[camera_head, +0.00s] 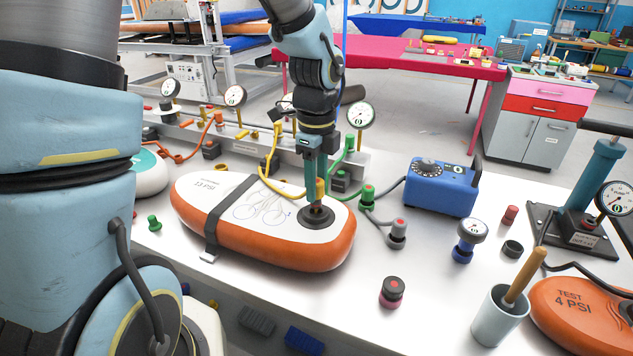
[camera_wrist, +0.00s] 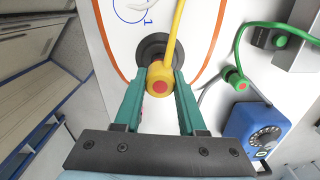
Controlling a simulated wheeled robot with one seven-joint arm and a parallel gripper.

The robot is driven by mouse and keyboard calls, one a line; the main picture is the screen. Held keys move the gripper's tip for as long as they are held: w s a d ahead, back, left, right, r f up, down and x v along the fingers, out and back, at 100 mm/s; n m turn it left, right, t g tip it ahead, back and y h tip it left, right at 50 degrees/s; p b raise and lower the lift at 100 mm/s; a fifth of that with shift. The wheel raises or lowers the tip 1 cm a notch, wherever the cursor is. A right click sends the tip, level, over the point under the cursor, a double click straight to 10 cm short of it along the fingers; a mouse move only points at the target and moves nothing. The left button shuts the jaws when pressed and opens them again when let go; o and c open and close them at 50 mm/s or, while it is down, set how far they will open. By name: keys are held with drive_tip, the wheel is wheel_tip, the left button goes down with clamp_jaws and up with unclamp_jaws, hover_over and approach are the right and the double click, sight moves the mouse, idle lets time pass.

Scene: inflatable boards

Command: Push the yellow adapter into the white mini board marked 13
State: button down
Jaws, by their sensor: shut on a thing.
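The white mini board (camera_head: 205,190) with an orange side lies on the white table, a dark strap around it. Its marking in the head view is small and hard to read. A black round valve (camera_head: 318,219) sits at its right end; it also shows in the wrist view (camera_wrist: 150,45). The yellow adapter (camera_head: 320,187), with a red end and a yellow hose, is between the fingers of my gripper (camera_head: 315,190). In the wrist view the adapter (camera_wrist: 159,80) is between the green fingertips, over the valve. I cannot tell how deep it sits in the valve.
A green adapter (camera_head: 367,196) and a grey one (camera_head: 397,232) stand right of the board. A blue box with a dial (camera_head: 440,188) is behind them. An orange board (camera_head: 585,315) is at right.

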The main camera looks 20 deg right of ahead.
drive_tip(key=shift+f+b, duration=0.85)
drive_tip(key=shift+f, duration=0.55)
drive_tip(key=shift+c, duration=2)
unclamp_jaws()
drive_tip(key=shift+r, duration=0.15)
wheel_tip(320, 180, up, 11)
drive_tip(key=shift+f+b, duration=0.2)
drive_tip(key=shift+b, duration=0.25)
drive_tip(key=a+f+n, duration=0.4)
drive_tip(key=a+n, duration=0.8)
drive_tip(key=n, duration=0.1)
drive_tip(key=w+a+f+n+t, duration=0.1)
drive_tip(key=a+f+n, duration=0.3)
drive_tip(key=a+n, duration=0.9)
drive_tip(key=shift+w+a+n+t, duration=0.2)
drive_tip(key=shift+n+t, duration=0.1)
drive_tip(key=shift+n, duration=0.1)
drive_tip(key=shift+f, duration=0.1)
